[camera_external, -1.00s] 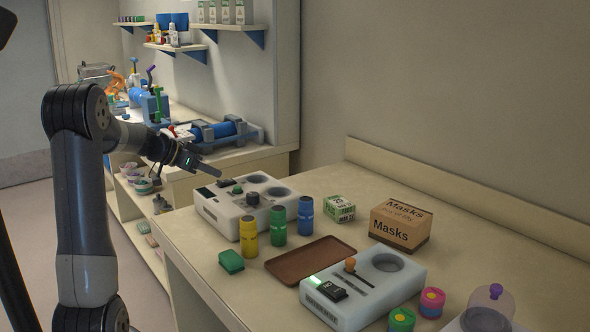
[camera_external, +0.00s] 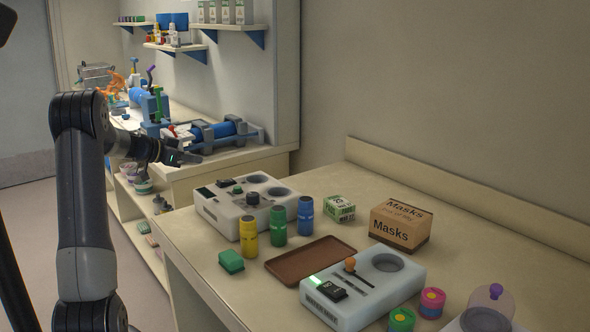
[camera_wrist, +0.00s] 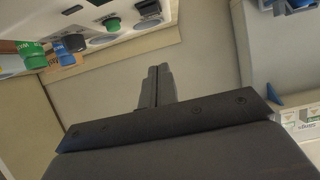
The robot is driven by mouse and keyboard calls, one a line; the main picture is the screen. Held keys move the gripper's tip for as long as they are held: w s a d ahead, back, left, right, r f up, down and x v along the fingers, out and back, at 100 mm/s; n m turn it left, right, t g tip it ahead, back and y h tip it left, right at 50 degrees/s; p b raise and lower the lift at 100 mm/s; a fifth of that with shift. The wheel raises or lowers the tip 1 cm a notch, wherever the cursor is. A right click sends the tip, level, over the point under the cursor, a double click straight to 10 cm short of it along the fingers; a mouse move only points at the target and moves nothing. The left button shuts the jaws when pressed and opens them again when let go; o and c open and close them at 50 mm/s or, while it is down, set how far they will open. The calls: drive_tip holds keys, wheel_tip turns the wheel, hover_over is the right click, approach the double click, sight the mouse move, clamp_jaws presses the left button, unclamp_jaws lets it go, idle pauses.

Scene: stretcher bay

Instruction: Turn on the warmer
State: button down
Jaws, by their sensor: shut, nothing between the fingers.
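Two white devices stand on the counter, and I cannot tell from any label which is the warmer. The back device (camera_external: 233,223) has two round wells, a green knob (camera_external: 238,189), a black knob (camera_external: 252,198) and a dark panel at its left. It also shows at the top left of the wrist view (camera_wrist: 97,42). The front device (camera_external: 386,297) has one well, an orange-tipped lever (camera_external: 350,264) and a black switch (camera_external: 333,289) beside a lit green strip. My gripper (camera_external: 198,158) is shut and empty, above and left of the back device, apart from it.
Yellow (camera_external: 249,238), green (camera_external: 278,227) and blue (camera_external: 305,216) bottles stand before the back device. A brown tray (camera_external: 310,260), green block (camera_external: 231,261) and Masks box (camera_external: 400,228) are nearby. A blue cylinder apparatus (camera_external: 225,131) sits on the far counter.

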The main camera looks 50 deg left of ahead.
drive_tip(key=p, duration=0.2)
hover_over(215, 187)
drive_tip(key=f, duration=0.2)
drive_tip(key=shift+w+d+f, duration=0.15)
drive_tip(key=shift+w+f, duration=0.05)
drive_tip(key=shift+f, duration=0.15)
drive_tip(key=f, duration=0.1)
drive_tip(key=f+p, duration=0.1)
drive_tip(key=shift+s+f, duration=0.2)
drive_tip(key=shift+f, duration=0.1)
drive_tip(key=shift+s+f, duration=0.1)
drive_tip(key=shift+f, duration=0.7)
drive_tip(key=shift+f, duration=0.15)
